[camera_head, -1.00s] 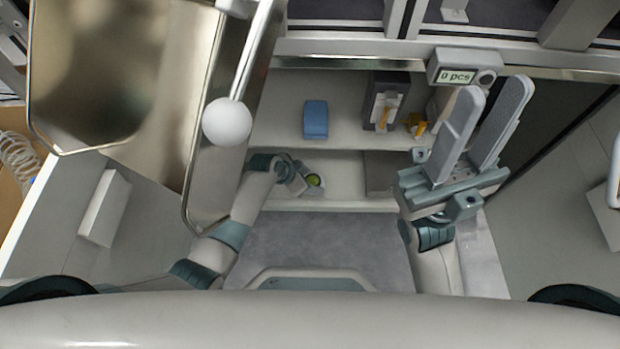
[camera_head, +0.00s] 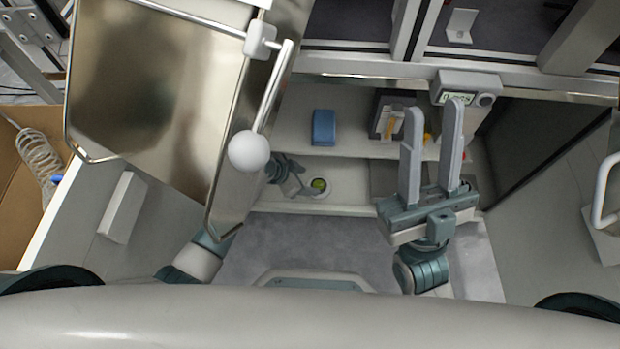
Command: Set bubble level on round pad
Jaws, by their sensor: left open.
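The bubble level (camera_head: 319,184) is a small round piece with a green-yellow top, on the lower shelf just left of centre. A pale round pad (camera_head: 323,194) shows around its lower edge; the level appears to sit on it, though exact seating is too small to tell. My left gripper (camera_head: 298,184) is open, just left of the level, with a small gap visible. Its arm is partly hidden behind the metal chute. My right gripper (camera_head: 433,108) is open and empty, raised at the right with its two long fingers apart and pointing up.
A large metal chute (camera_head: 150,90) and a white ball-ended rod (camera_head: 249,151) overhang the left side. A blue box (camera_head: 324,127) and a dark holder (camera_head: 390,115) stand on the upper shelf. A counter display (camera_head: 462,97) is behind my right gripper. The grey mat (camera_head: 310,236) is clear.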

